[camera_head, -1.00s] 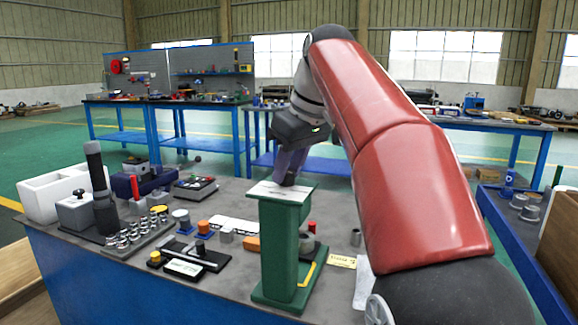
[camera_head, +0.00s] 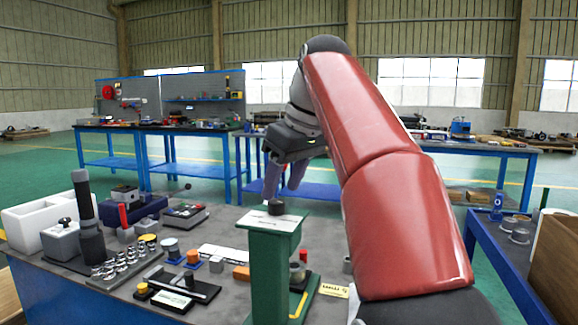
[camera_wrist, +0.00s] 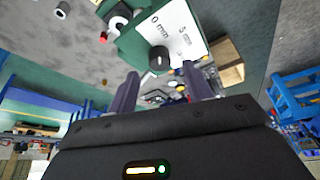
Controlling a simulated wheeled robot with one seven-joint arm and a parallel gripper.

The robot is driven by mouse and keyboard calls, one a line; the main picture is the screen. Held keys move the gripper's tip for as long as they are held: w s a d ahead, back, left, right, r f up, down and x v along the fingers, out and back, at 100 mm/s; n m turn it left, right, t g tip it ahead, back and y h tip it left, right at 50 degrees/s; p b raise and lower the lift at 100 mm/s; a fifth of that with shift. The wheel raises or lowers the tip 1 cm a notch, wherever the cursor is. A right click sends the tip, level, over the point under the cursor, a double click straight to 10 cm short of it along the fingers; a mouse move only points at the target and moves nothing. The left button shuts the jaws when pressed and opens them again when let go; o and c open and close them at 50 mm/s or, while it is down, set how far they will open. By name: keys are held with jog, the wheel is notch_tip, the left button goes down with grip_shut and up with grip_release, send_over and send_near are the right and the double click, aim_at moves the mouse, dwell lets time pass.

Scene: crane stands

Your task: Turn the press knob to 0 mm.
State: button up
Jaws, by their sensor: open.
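The green press (camera_head: 270,265) stands at the front of the workbench with a white plate (camera_head: 255,222) on top. Its small black knob (camera_head: 276,209) sits on that plate. In the wrist view the round knob (camera_wrist: 159,59) lies just beyond and between my fingertips, with "0 mm" to its upper left and "5 mm" to its upper right on the plate (camera_wrist: 180,22). A small pale mark shows on the knob, but I cannot tell which label it points to. My gripper (camera_head: 281,192) is open and empty, above and apart from the knob; it also shows in the wrist view (camera_wrist: 160,71).
Left of the press are a black post (camera_head: 88,215), a tray of shiny metal parts (camera_head: 122,262), a grey box (camera_head: 60,240) and small coloured blocks. A yellow label (camera_head: 334,290) lies right of the press. A blue cart (camera_head: 490,250) stands at the right.

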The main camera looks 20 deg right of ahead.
jog(key=shift+v, duration=2.25)
